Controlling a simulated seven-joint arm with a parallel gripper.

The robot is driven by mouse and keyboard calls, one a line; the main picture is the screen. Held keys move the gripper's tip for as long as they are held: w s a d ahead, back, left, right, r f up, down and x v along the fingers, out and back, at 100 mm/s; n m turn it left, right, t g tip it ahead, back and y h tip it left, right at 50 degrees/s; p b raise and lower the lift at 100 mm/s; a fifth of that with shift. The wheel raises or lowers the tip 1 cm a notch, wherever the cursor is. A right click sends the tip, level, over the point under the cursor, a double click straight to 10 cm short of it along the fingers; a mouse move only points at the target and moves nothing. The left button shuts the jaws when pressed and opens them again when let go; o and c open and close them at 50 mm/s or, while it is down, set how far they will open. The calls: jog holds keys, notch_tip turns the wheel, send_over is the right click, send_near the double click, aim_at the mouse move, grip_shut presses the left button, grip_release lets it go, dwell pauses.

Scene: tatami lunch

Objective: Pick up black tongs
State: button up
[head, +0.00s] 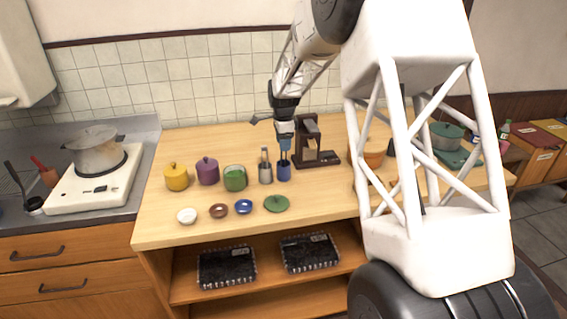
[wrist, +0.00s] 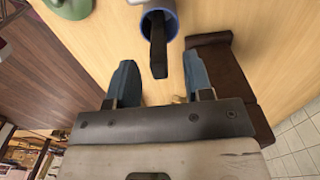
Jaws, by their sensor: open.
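The black tongs (wrist: 158,48) stand in a blue cup (wrist: 172,22), their dark end sticking out over the rim. In the head view the blue cup (head: 284,173) is on the wooden counter, and the tongs (head: 284,155) show only as a thin dark piece above it. My gripper (wrist: 160,78) is open, with its two blue fingers apart. In the wrist view the end of the tongs lies near the gap between the fingers, with no clear contact. In the head view my gripper (head: 285,143) is right above the blue cup. The lower part of the tongs is hidden inside the cup.
A brown coffee machine (head: 307,155) stands close on the right. A grey cup (head: 265,175) with utensils is close on the left, then green (head: 235,178), purple (head: 208,171) and yellow (head: 176,177) jars.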

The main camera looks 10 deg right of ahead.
jog(key=shift+f, duration=1.8)
grip_shut()
